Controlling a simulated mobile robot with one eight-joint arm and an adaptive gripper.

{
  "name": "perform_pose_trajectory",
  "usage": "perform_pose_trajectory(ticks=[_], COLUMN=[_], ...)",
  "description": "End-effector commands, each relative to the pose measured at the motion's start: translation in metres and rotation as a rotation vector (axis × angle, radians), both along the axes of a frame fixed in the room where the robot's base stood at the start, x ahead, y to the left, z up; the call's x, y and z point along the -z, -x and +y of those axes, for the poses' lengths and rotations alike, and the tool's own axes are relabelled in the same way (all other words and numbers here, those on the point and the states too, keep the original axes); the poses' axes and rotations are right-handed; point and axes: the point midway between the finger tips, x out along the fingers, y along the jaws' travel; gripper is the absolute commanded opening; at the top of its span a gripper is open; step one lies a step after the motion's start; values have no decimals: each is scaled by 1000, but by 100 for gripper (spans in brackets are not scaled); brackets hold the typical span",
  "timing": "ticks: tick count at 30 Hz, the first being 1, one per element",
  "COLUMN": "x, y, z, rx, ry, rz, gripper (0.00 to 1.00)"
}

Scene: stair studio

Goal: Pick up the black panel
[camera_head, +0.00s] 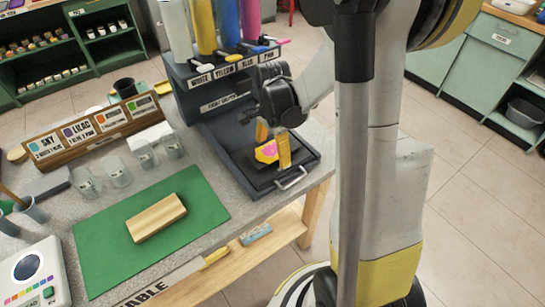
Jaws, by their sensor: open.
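A dark, nearly black flat panel (256,172) lies in the dark tray base (235,184) at the front of the paint dispenser. My gripper (273,142) points down over the panel, with its two orange fingers apart. A small yellow and pink piece (266,151) shows between the fingers, low over or on the panel. I cannot tell whether the fingers touch the panel or the piece. The gripper and the piece hide part of the panel.
The paint dispenser (225,75) with coloured tubes stands behind. A silver handle (292,179) is at the tray's front edge. A green mat (105,240) with a wooden block (156,218), clear cups (118,172) and a label board (88,132) stand left. The table's edge is close by.

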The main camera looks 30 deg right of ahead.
Motion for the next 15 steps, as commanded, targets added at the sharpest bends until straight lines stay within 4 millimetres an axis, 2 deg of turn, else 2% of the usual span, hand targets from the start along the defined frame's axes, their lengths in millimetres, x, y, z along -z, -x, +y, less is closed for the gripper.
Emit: perform_pose_trajectory(ticks=[1, 6, 7, 12, 13, 15], x=[5, 3, 3, 3, 3, 3], y=[0, 0, 0, 0, 0, 0], z=[0, 0, 0, 0, 0, 0], rx=[0, 0, 0, 0, 0, 0], ry=[0, 0, 0, 0, 0, 0], rz=[0, 0, 0, 0, 0, 0], gripper=[90, 90, 88, 35, 30, 30])
